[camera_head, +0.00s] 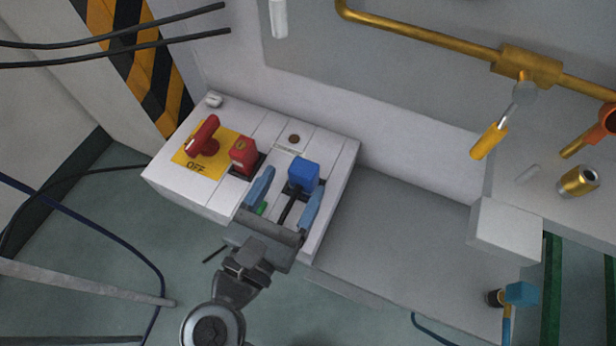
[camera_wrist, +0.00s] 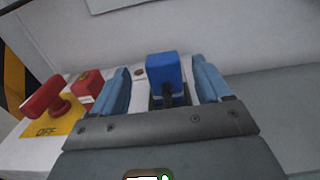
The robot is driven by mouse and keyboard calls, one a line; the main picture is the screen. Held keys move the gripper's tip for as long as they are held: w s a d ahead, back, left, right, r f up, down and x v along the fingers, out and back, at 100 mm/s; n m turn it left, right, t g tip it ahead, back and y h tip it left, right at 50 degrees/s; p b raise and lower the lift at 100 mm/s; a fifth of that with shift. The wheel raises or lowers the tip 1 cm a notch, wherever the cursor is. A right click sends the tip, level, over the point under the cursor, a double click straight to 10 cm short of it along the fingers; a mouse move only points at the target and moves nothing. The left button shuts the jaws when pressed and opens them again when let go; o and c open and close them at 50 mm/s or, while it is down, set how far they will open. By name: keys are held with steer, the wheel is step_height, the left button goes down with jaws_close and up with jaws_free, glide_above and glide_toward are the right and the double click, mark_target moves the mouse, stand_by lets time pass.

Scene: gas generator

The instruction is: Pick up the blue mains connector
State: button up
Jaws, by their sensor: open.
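The blue mains connector (camera_head: 303,174) sits on the right part of the white panel box, with a dark cable running from it toward my gripper. It also shows in the wrist view (camera_wrist: 166,74), upright between my two fingers. My gripper (camera_head: 288,193) has light blue fingers and is open, one finger on each side of the connector. In the wrist view the gripper (camera_wrist: 166,88) shows a gap between each finger and the connector. I see no contact. The connector's lower part is partly hidden by its cable and the gripper bar.
On the white box (camera_head: 185,198) are a red rotary handle (camera_head: 205,136) on a yellow OFF plate and a red connector (camera_head: 243,155) left of my gripper. A yellow pipe (camera_head: 420,34) and a yellow-handled lever (camera_head: 489,141) are at right. The grey surface (camera_head: 400,240) right of the box is clear.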

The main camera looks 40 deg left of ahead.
mark_target(299, 177)
steer(key=x, duration=0.5)
steer(key=shift+d, duration=0.15)
steer(key=shift+c, duration=0.2)
steer(key=c, duration=1.1)
steer(key=shift+r, duration=0.15)
steer(key=shift+c, duration=0.2)
